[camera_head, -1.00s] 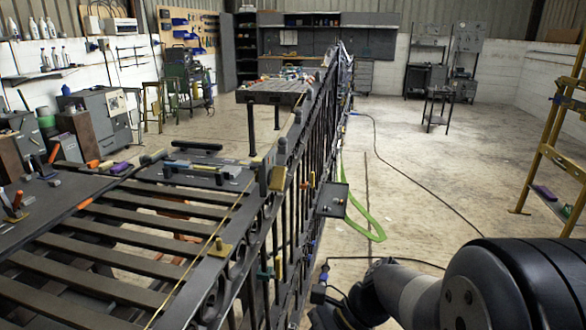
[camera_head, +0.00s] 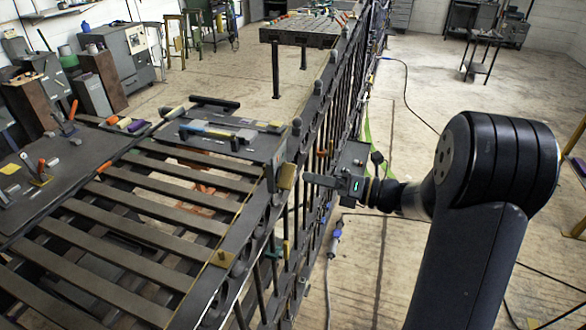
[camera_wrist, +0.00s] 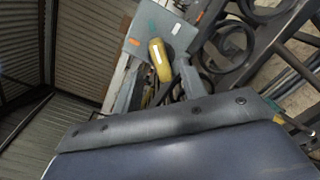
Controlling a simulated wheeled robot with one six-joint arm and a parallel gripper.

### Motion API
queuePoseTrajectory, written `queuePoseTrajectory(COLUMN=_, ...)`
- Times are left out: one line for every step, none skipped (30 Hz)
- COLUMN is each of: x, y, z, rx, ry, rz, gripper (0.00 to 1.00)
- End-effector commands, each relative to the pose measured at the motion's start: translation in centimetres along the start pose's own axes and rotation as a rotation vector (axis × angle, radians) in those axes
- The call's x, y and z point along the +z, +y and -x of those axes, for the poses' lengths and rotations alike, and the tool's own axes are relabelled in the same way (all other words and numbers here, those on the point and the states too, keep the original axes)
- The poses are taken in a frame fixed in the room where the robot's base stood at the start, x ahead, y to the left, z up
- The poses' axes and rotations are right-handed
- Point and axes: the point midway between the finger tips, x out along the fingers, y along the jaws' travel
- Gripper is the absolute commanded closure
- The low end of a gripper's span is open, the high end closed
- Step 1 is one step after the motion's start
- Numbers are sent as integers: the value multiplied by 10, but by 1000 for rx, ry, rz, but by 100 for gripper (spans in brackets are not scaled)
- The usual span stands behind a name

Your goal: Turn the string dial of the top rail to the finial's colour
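In the wrist view a grey plate (camera_wrist: 150,28) carries orange, white and teal marks. A yellow knob (camera_wrist: 157,58) with a white stripe stands out from it; it looks like the dial. In the head view the yellow piece (camera_head: 287,176) is on the near side of the top rail (camera_head: 262,207). My gripper (camera_head: 306,179) points left at it, very close; contact cannot be told. In the wrist view its two grey fingers appear apart on either side of the knob. A dark ball finial (camera_head: 297,126) stands on a post behind; its colour is unclear.
A slatted bench (camera_head: 130,240) lies left of the gate, with a tool-covered plate (camera_head: 215,140) at its far end. A dark table (camera_head: 300,30) stands behind. A small tray (camera_head: 352,155) is beside the gate, behind my gripper. The floor right of the gate is mostly clear, with cables.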

Motion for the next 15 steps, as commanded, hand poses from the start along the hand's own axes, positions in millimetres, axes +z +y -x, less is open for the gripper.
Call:
queuePoseTrajectory(x=0, y=2, z=-11, rx=3, ry=4, rz=-1, gripper=60)
queuePoseTrajectory(x=1, y=2, z=-16, rx=3, ry=4, rz=-1, gripper=60)
queuePoseTrajectory(x=0, y=2, z=-24, rx=3, ry=4, rz=-2, gripper=60)
queuePoseTrajectory(x=1, y=2, z=-29, rx=2, ry=3, rz=-2, gripper=60)
queuePoseTrajectory(x=0, y=2, z=-33, rx=3, ry=4, rz=-2, gripper=60)
queuePoseTrajectory(x=0, y=2, z=-39, rx=2, ry=4, rz=-1, gripper=60)
queuePoseTrajectory(x=1, y=2, z=-43, rx=1, ry=2, rz=0, gripper=60)
queuePoseTrajectory(x=1, y=2, z=-47, rx=2, ry=3, rz=1, gripper=60)
queuePoseTrajectory(x=0, y=1, z=-51, rx=2, ry=3, rz=1, gripper=60)
queuePoseTrajectory(x=0, y=1, z=-53, rx=1, ry=2, rz=1, gripper=60)
queuePoseTrajectory(x=0, y=1, z=-55, rx=1, ry=2, rz=1, gripper=60)
queuePoseTrajectory(x=0, y=1, z=-58, rx=0, ry=2, rz=1, gripper=60)
queuePoseTrajectory(x=0, y=0, z=-59, rx=0, ry=1, rz=1, gripper=60)
queuePoseTrajectory(x=0, y=0, z=-60, rx=-1, ry=1, rz=1, gripper=60)
queuePoseTrajectory(x=0, y=0, z=-61, rx=-1, ry=1, rz=1, gripper=60)
